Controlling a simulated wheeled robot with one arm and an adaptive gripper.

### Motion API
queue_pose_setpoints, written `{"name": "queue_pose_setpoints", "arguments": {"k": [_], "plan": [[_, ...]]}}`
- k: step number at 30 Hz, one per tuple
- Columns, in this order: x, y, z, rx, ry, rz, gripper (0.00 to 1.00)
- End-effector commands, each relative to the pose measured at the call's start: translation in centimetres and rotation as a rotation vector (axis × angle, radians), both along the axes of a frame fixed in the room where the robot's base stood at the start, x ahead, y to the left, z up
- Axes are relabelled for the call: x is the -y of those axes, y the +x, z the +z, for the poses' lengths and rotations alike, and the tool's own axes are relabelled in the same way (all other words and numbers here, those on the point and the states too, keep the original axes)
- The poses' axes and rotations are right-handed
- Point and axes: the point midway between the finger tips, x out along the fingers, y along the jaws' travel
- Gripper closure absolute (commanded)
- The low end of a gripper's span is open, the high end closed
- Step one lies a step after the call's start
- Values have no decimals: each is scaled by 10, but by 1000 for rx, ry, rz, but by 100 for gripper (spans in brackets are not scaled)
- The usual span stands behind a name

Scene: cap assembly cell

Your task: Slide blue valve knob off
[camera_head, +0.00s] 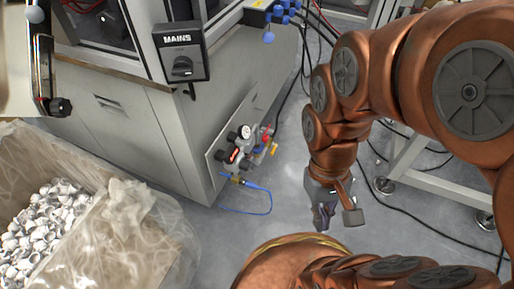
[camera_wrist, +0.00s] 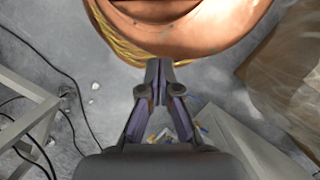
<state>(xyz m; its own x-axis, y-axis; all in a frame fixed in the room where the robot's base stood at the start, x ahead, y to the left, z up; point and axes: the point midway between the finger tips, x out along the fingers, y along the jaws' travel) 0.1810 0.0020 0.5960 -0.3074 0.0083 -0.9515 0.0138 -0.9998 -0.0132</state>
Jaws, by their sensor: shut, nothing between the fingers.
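The valve unit (camera_head: 240,152) is fixed low on the side of the grey cabinet. It has a round gauge, black knobs, a red part and yellow parts. A small blue fitting (camera_head: 243,181) with a blue hose (camera_head: 268,200) is at its lower edge; I cannot tell whether this is the blue valve knob. My gripper (camera_head: 323,217) hangs to the right of the unit, apart from it, pointing down. In the wrist view my gripper (camera_wrist: 159,70) has its fingertips together with nothing between them. Small coloured parts (camera_wrist: 163,135) show behind the fingers there, partly hidden.
The grey cabinet (camera_head: 120,120) carries a MAINS switch (camera_head: 182,52) and blue connectors (camera_head: 275,14) above. A plastic-lined box (camera_head: 125,225) with white caps stands at lower left. A metal frame (camera_head: 415,150) and cables are at right. Floor between cabinet and gripper is mostly clear.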

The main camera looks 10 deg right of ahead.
Motion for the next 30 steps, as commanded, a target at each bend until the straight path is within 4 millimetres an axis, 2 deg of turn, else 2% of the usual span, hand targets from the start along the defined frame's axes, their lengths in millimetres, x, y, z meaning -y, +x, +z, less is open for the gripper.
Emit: {"name": "queue_pose_setpoints", "arguments": {"k": [7,11,14,24,30], "plan": [[2,2,-1,4,-3,-1,100],[15,22,-6,39,-37,-6,100],[39,55,-15,98,-91,-8,100],[149,199,-47,370,-304,83,100],[200,278,-68,520,-367,199,100]]}}
